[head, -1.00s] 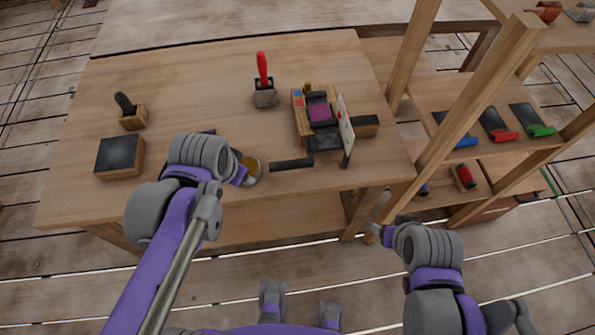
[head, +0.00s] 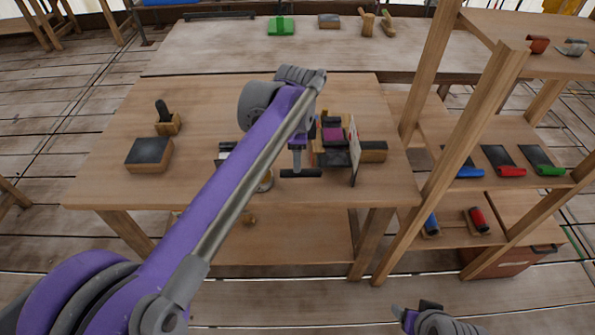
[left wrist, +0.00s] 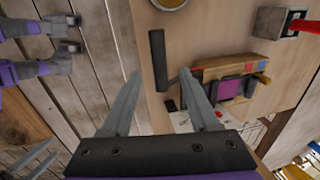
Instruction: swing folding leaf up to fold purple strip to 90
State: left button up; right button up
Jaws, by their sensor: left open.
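The wooden folding device (head: 318,146) stands at the right of the table. The purple strip (head: 332,134) lies on it, looking flat, and also shows in the left wrist view (left wrist: 228,89). A dark plate (head: 336,159), which looks like the folding leaf, lies low at the near side. A black bar (head: 301,174) extends left of it; I cannot tell how they join. My left gripper (head: 297,166) is just above the bar. In the left wrist view its fingers (left wrist: 161,74) are open, with the bar (left wrist: 158,60) seen between them. My right gripper (head: 397,312) is low at the bottom, apart from the table; its jaws are unclear.
A white card (head: 354,150) stands upright by the device's right side. A round tin (head: 266,182) is left of the bar. A dark-topped block (head: 149,154) and a handled tool (head: 168,120) sit at the left. Shelf posts (head: 455,150) rise at the right.

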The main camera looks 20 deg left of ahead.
pick_arm(q)
jog(key=f, duration=0.4)
jog(key=w+f, duration=0.1)
jog(key=f, duration=0.2)
jog(key=shift+w+a, duration=0.1)
jog(key=shift+a, duration=0.1)
grip_shut()
dwell(1.1)
